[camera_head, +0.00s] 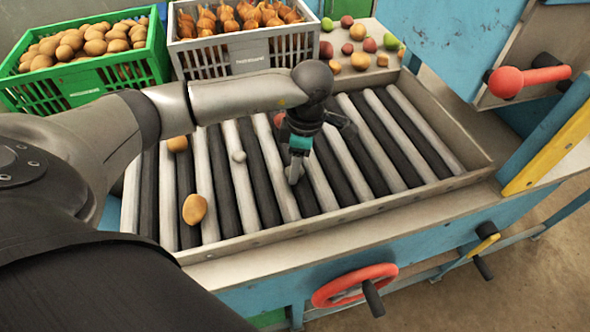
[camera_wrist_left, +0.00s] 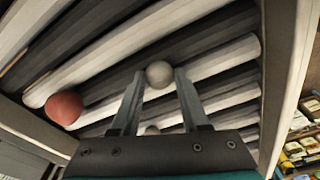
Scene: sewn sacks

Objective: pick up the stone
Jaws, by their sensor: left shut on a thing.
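A round, pale grey stone (camera_wrist_left: 160,75) is between the two fingertips of my left gripper in the left wrist view. My left gripper (camera_head: 293,178) is over the rollers in the head view, pointing down, with its fingers shut on this stone. The held stone is hard to make out in the head view. Another small pale round thing (camera_head: 239,156) lies on the rollers left of the gripper, apart from it. My right gripper is not in view.
The roller table (camera_head: 335,221) has a raised metal rim. Two potato-like lumps (camera_head: 195,209) (camera_head: 178,144) lie on its left part. A red round thing (camera_wrist_left: 63,108) lies near the gripper. A green crate (camera_head: 86,84) and grey crate (camera_head: 246,52) stand behind. The right rollers are clear.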

